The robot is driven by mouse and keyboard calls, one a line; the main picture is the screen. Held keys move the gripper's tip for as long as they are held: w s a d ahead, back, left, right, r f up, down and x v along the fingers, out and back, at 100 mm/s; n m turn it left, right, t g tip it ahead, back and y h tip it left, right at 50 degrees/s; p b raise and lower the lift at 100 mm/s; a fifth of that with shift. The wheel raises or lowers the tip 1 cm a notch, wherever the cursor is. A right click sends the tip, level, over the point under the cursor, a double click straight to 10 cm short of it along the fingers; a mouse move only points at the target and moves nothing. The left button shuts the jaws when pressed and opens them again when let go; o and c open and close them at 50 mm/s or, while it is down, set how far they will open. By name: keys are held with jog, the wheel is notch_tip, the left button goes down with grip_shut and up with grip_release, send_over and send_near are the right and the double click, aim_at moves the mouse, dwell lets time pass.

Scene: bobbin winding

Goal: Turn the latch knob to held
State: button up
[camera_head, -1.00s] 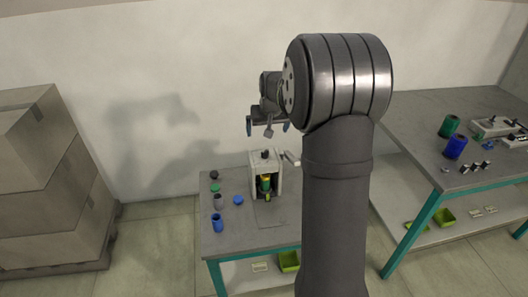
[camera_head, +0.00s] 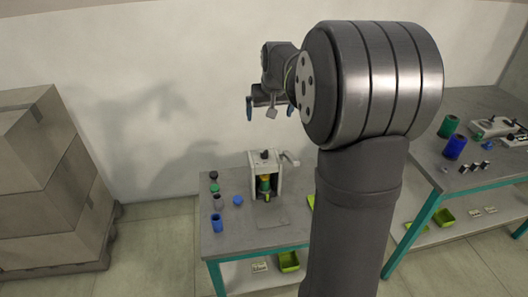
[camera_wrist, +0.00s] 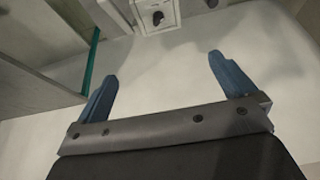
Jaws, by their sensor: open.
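The machine's pale top with a dark knob (camera_wrist: 158,18) also shows at the top edge of the wrist view. My gripper (camera_head: 270,108) is high above and behind the machine, apart from it. Its two blue fingers (camera_wrist: 164,85) are spread wide with nothing between them. Which way the knob is turned is too small to tell.
On the left table (camera_head: 240,243) stand a blue spool (camera_head: 217,223), a grey spool (camera_head: 218,202) and small caps left of the machine. The right table (camera_head: 475,178) holds green and blue spools and fixtures. Stacked boxes (camera_head: 45,180) stand at far left.

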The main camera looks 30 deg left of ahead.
jog(key=shift+s+d+r, duration=0.1)
jog(key=shift+r, duration=0.25)
